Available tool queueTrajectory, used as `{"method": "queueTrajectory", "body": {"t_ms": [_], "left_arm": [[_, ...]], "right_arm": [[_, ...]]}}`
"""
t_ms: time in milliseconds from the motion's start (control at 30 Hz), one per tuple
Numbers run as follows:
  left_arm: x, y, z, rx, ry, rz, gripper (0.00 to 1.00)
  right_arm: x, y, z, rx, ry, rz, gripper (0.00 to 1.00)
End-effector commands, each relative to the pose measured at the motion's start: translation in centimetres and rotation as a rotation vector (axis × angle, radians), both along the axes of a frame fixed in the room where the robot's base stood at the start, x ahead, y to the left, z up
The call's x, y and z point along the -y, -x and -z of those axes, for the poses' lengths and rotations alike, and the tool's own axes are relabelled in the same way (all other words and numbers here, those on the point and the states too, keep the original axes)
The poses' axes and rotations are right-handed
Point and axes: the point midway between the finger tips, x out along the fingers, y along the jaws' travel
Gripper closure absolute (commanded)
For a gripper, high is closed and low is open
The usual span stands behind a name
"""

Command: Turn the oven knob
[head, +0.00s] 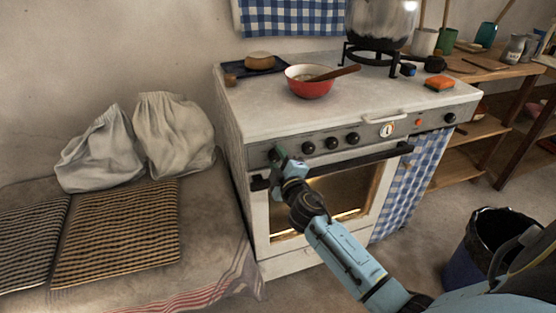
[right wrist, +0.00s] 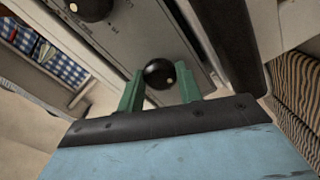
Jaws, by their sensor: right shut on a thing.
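The white oven (head: 262,133) stands against the wall with a row of black knobs on its grey front panel. My right gripper (head: 280,156) is at the leftmost knob, which it mostly hides in the head view. In the right wrist view its green fingers are shut on this round black oven knob (right wrist: 159,74), one on each side; a pale mark shows on the knob's face. A neighbouring knob (head: 308,147) sits just to the right. My left gripper is not in view.
The dark oven door handle (head: 370,159) runs just below the knobs, close to my right gripper. A red bowl (head: 309,88) with a wooden spoon and an orange block (head: 438,83) stand on the stovetop. A bench with cushions (head: 118,235) is at left; a bin (head: 487,250) stands at right.

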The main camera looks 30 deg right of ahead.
Motion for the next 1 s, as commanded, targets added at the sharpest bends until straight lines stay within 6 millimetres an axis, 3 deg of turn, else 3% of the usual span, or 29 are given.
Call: {"method": "queueTrajectory", "body": {"t_ms": [33, 67, 233, 633, 1000], "left_arm": [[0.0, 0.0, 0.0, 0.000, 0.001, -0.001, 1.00], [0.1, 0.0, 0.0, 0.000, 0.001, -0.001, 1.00], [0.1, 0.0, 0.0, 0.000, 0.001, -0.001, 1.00], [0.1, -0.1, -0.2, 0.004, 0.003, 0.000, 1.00], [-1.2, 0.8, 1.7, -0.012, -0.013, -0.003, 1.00]], "right_arm": [[0.0, 0.1, 0.2, -0.003, -0.001, 0.001, 0.88], [0.0, 0.1, 0.2, -0.003, -0.001, 0.001, 0.64], [0.0, 0.0, 0.1, -0.002, -0.002, 0.001, 0.43], [-0.3, 0.9, 0.1, -0.001, -0.002, -0.001, 0.43], [-1.9, 8.1, 0.1, -0.003, -0.004, 0.001, 0.43]]}}
